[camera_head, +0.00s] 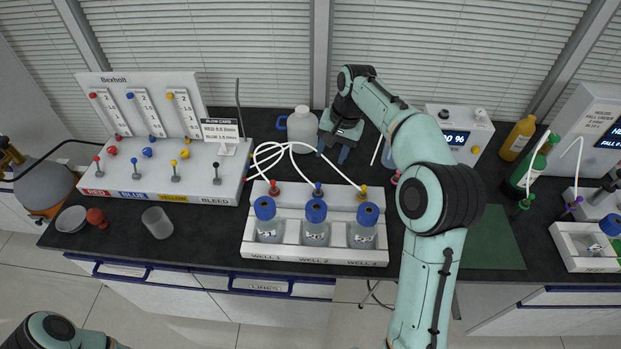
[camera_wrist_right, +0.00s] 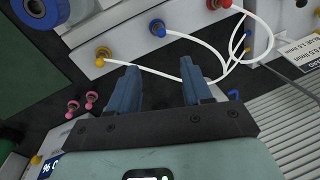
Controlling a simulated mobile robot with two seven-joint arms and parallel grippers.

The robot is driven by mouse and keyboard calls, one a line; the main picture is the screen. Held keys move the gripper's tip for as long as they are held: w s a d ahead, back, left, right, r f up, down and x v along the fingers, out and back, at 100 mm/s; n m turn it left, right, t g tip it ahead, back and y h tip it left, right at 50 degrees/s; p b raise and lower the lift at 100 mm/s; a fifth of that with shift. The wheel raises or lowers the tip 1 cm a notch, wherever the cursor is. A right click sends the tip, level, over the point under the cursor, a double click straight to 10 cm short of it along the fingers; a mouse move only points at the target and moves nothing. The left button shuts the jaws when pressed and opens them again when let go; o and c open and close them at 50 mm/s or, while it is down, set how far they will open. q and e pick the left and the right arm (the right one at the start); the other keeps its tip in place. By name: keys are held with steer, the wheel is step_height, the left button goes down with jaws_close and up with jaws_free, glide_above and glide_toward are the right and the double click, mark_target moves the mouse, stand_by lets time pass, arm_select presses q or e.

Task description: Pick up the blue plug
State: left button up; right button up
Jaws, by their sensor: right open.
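A blue plug (camera_head: 318,189) with a white tube sits on the back of the white rack, behind the middle bottle, between a red plug (camera_head: 273,187) and a yellow plug (camera_head: 362,192). The right wrist view shows the blue plug (camera_wrist_right: 157,26) beyond my fingers, with the yellow plug (camera_wrist_right: 103,53) to its left. My right gripper (camera_head: 333,152) is open and empty above the counter behind the rack. In the wrist view its fingers (camera_wrist_right: 160,78) stand apart and do not touch the plug. My left gripper is out of view; only part of my left arm shows at lower left.
The white rack (camera_head: 252,247) holds three blue-capped bottles. White tubes (camera_head: 262,158) loop toward the valve panel (camera_head: 150,188) at left. A white jug (camera_head: 302,128) stands left of my right gripper. A display box (camera_head: 462,128) and a green mat (camera_head: 495,245) lie to the right.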

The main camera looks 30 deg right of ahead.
glide_toward(318, 188)
step_height(318, 188, down, 2)
steer(key=d, duration=0.1)
steer(key=f, duration=0.2)
steer(key=w+a+f, duration=0.1)
steer(key=f, duration=0.1)
steer(key=w+f, duration=0.1)
steer(key=f, duration=0.1)
steer(key=shift+a+f+b, duration=0.15)
steer(key=shift+a+b, duration=0.15)
steer(key=shift+b, duration=0.05)
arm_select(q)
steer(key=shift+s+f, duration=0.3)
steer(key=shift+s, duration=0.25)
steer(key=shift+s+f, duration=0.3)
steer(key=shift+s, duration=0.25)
arm_select(e)
jaws_close()
